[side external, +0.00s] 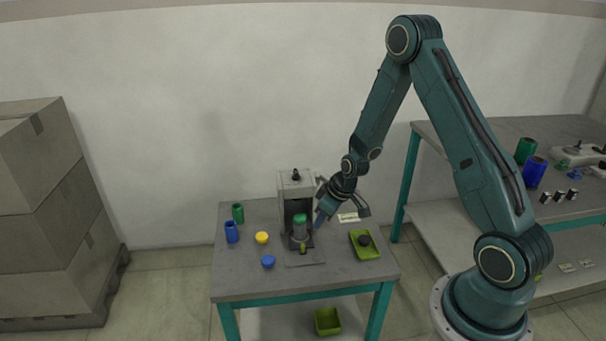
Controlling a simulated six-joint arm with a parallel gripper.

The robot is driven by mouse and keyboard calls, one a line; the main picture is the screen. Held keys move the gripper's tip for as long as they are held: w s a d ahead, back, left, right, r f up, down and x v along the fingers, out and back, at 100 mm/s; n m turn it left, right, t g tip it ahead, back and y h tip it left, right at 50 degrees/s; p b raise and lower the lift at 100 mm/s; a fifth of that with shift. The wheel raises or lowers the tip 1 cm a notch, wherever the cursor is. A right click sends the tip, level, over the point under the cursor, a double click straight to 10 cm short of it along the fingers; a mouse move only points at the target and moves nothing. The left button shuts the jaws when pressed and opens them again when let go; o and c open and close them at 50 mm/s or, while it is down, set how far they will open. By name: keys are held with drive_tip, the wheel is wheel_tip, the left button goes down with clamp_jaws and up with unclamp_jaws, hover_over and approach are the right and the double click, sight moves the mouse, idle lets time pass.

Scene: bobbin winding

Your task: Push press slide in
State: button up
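The press (290,188) is a grey upright frame with a dark knob on top, standing at the back middle of the table. Low at its front is a dark slide (301,243) on a flat base, with a grey cylindrical part (300,231) upright on it and a green piece (300,218) on top. A small yellow-green tab (303,248) shows at the slide's front. My gripper (335,212) is low, just right of the press and slide. Its tip appears close to the slide's right side; contact and the finger gap are too small to tell.
Green (238,213) and blue (231,232) cylinders, a yellow cap (262,238) and a blue cap (268,262) stand left of the press. A green tray (373,253) with a dark round part lies right. A green bin (327,321) sits below. The table's front strip is clear.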

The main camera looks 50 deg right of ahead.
sight(304, 244)
drive_tip(key=shift+f, duration=0.15)
drive_tip(key=shift+x, duration=6.75)
drive_tip(key=shift+c, duration=0.2)
clamp_jaws()
